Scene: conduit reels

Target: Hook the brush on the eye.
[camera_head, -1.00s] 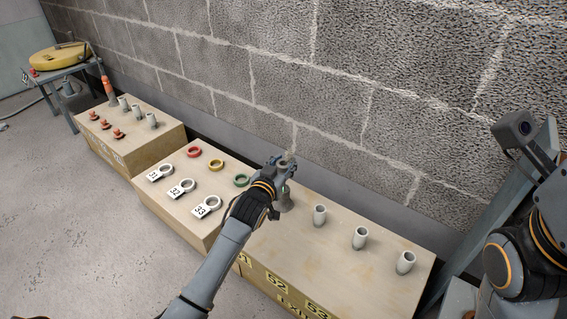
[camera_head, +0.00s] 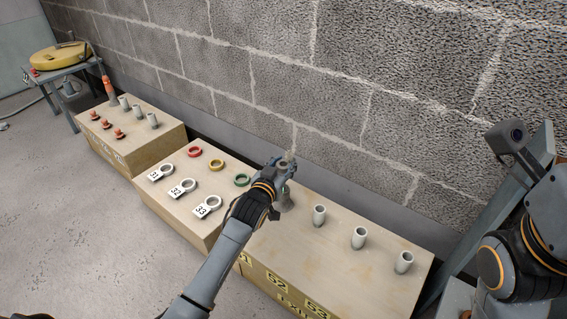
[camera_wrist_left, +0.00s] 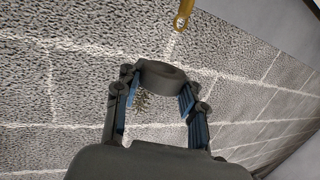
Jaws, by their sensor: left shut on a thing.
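My left gripper (camera_head: 281,170) is shut on the brush. In the left wrist view the brush shows as a dark grey ring-like body (camera_wrist_left: 160,73) between the two blue-padded fingers, with brownish bristles (camera_wrist_left: 142,100) below it. In the head view pale bristles (camera_head: 290,156) show just above the gripper. The eye (camera_wrist_left: 182,21) is a small ring at the end of a yellow rod at the top of the left wrist view, apart from the brush. I cannot make out the eye in the head view. My right gripper is out of view; only part of that arm shows at the right.
Grey sleeves (camera_head: 360,237) stand on the near wooden box (camera_head: 318,262). A grey fitting (camera_head: 286,202) is just below my gripper. Coloured rings (camera_head: 216,165) and numbered tags (camera_head: 182,188) lie on the middle box. The block wall (camera_head: 400,120) is close behind.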

